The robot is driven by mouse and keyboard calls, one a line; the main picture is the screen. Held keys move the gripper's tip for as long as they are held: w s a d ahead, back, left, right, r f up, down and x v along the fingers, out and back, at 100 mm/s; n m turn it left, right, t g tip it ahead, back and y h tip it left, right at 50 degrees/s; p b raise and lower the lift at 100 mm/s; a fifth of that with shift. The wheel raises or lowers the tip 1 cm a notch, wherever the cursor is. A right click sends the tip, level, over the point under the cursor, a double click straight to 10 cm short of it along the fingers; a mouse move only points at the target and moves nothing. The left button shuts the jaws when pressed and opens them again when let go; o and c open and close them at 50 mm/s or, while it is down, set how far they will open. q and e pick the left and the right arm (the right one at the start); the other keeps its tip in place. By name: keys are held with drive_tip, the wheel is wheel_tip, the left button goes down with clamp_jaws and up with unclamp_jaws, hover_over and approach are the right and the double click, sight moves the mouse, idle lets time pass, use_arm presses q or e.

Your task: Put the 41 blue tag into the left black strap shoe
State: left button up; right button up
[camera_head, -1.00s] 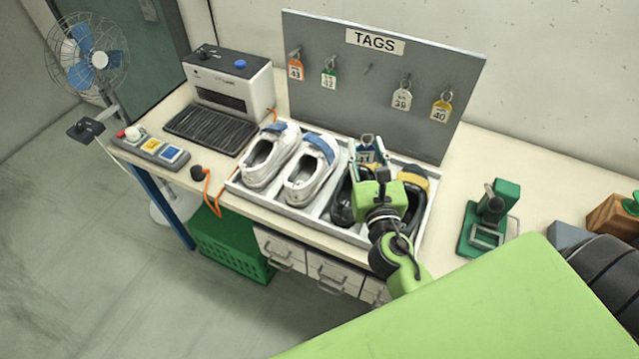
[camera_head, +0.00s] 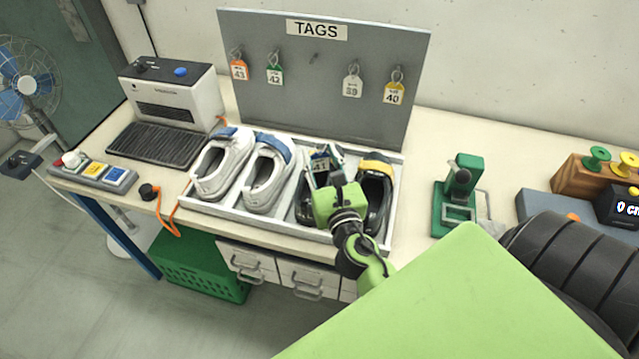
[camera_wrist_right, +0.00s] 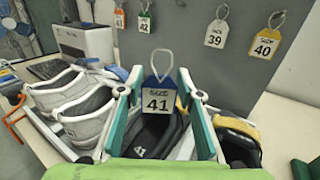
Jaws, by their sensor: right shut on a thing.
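The 41 blue tag (camera_head: 321,165), a white card with a blue top and pale loop, also shows in the right wrist view (camera_wrist_right: 158,102). My right gripper (camera_head: 326,160) is shut on it; the fingers stand on either side of the tag in the wrist view (camera_wrist_right: 158,88). The left black strap shoe (camera_head: 304,207) lies below the gripper, partly hidden by it. Its dark opening shows behind and below the tag in the wrist view (camera_wrist_right: 154,137). I cannot tell whether the tag touches the shoe. My left gripper is not in view.
A black shoe with a yellow strap (camera_head: 375,190) stands close on the right. White shoes with blue straps (camera_head: 268,175) share the shallow tray (camera_head: 396,205). The tag board (camera_head: 320,75) stands behind, holding several tags. A green stamp-like device (camera_head: 458,195) is right of the tray.

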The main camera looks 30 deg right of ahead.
drive_tip(key=o, duration=0.9)
drive_tip(key=shift+s, duration=0.1)
drive_tip(key=v, duration=1.2)
drive_tip(key=shift+a, duration=0.1)
